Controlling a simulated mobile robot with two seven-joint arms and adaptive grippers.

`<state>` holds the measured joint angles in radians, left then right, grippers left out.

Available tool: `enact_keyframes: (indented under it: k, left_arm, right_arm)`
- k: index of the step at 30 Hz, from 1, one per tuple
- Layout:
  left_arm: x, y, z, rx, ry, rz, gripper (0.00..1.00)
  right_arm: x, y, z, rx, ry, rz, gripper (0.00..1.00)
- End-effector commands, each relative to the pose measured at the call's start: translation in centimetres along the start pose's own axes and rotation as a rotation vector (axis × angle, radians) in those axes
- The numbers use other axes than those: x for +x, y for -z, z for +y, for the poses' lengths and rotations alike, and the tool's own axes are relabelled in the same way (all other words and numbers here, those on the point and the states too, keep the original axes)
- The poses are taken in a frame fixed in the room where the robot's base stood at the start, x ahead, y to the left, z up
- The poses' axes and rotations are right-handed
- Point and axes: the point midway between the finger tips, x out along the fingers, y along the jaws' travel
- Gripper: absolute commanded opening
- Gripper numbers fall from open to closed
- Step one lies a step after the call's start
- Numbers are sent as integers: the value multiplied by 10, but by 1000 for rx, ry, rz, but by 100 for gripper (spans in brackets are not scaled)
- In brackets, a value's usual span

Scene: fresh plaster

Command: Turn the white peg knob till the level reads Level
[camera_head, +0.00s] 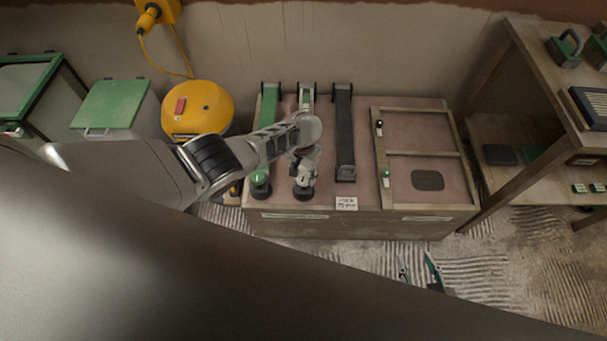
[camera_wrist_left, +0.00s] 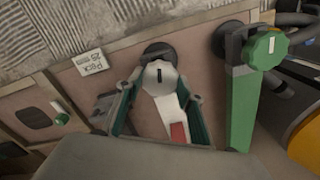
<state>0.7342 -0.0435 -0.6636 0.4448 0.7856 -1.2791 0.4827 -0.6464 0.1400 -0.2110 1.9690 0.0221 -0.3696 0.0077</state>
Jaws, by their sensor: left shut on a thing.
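The white peg knob (camera_wrist_left: 157,76) is round and pale with a dark slot mark, in the middle of the left wrist view. My left gripper (camera_wrist_left: 160,92) is shut on it, one finger on each side. A white bar (camera_wrist_left: 172,108) with a red patch (camera_wrist_left: 178,134) runs from the knob between the fingers. I cannot read a level on it. In the head view the knob (camera_head: 304,188) is mostly hidden under my left gripper (camera_head: 305,167), which comes down from above. My right gripper (camera_head: 418,268) is open and empty over the floor in front of the bench.
A green knob (camera_head: 260,178) stands just left of the white one. A dark bar (camera_head: 345,135) lies to the right, then a framed panel (camera_head: 470,172) with small knobs. A card (camera_head: 346,203) sits at the bench's front edge. A yellow vacuum (camera_head: 205,125) stands left.

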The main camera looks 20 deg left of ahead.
Motion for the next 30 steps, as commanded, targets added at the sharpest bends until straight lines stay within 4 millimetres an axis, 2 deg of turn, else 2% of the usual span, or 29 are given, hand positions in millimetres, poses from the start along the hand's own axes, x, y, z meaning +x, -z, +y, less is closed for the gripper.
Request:
enact_keyframes:
  k: [5, 6, 8, 23, 30]
  left_arm:
    - [2, -2, 1, 0, -2, -4, 16]
    - [2, -2, 1, 1, -2, -4, 40]
    - [2, -2, 1, 1, -1, -4, 54]
    - [-3, 0, 1, 2, -3, -1, 54]
    - [-20, 0, 2, 3, -6, -1, 54]
  right_arm:
    - [0, -1, 0, -1, 0, -1, 40]
    - [0, -1, 0, -1, 0, -2, 40]
    - [0, -1, 0, -1, 0, -2, 40]
    - [0, -1, 2, -4, -2, -2, 40]
    - [0, 0, 1, -2, -1, -1, 40]
